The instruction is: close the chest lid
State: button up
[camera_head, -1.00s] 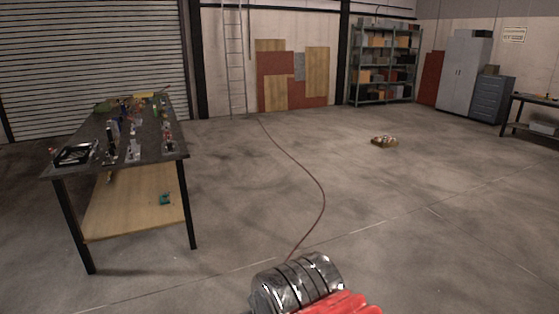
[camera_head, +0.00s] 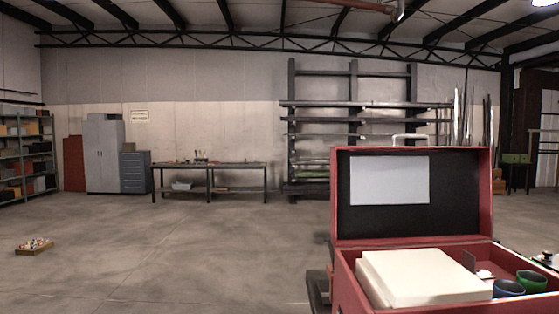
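A red chest (camera_head: 345,284) stands at the lower right, close to the camera. Its lid (camera_head: 484,193) is open and upright, with a black inner face, a pale sheet on it and a metal handle on top. My gripper does not show in the current view.
Open concrete floor (camera_head: 180,250) spreads across the left and middle. A small box of mixed items (camera_head: 34,247) lies on the floor at left. A workbench (camera_head: 230,165), grey cabinet (camera_head: 104,155) and tall rack (camera_head: 350,110) stand along the back wall.

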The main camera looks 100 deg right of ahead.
aim_at(393, 194)
jog(key=z, duration=2.9)
jog(key=i, duration=2.35)
